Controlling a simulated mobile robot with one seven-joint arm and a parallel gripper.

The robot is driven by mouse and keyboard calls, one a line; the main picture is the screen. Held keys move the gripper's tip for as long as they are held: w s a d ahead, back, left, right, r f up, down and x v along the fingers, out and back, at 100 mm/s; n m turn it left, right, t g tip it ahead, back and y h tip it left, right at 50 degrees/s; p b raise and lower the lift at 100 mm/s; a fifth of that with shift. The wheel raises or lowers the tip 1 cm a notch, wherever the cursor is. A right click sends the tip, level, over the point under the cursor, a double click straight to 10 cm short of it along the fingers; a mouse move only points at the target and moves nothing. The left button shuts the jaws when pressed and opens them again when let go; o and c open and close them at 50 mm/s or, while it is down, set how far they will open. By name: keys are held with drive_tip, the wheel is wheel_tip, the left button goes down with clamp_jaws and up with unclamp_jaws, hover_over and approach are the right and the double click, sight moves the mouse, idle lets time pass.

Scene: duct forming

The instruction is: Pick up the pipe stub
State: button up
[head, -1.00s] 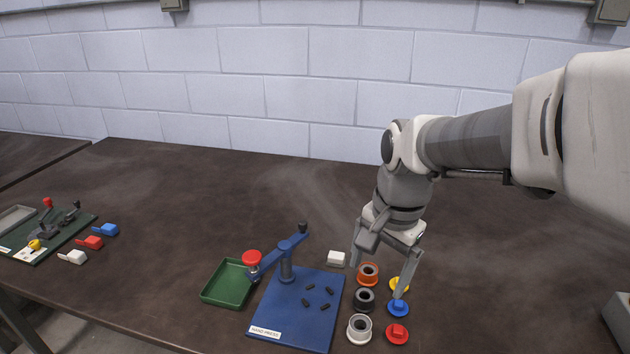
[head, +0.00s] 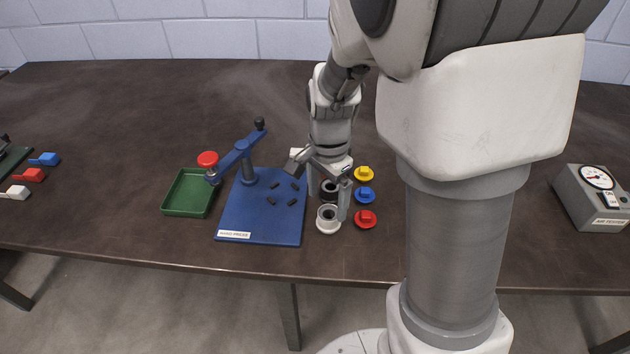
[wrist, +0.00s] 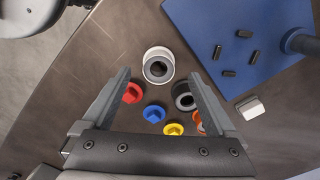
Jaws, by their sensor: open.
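Three short ring-shaped pipe stubs stand on the table right of the blue press board. The white stub with a grey inside (head: 328,219) is nearest the front edge. It also shows in the wrist view (wrist: 158,65), between and just beyond my fingertips. The black stub (head: 329,188) is behind it; in the wrist view it (wrist: 184,98) is beside the right finger. The orange stub (wrist: 199,121) is mostly hidden by that finger. My gripper (head: 328,205) is open and empty, pointing down over the stubs. I cannot tell its exact height over the white stub.
Yellow (head: 364,173), blue (head: 365,195) and red (head: 365,219) caps stand close to the right. The blue hand press (head: 262,225) with small dark pieces and a green tray (head: 184,207) are left. A grey tester (head: 590,198) is far right.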

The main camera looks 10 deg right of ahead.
sight(329, 214)
drive_tip(key=f, duration=0.2)
drive_tip(key=f+b, duration=0.1)
drive_tip(key=f, duration=0.1)
drive_tip(key=f+b, duration=0.1)
drive_tip(key=f, duration=0.1)
drive_tip(key=shift+d, duration=0.3)
drive_tip(key=shift+r, duration=0.15)
drive_tip(key=c, duration=1.5)
drive_tip(key=shift+o, duration=0.2)
drive_tip(key=shift+r, duration=0.1)
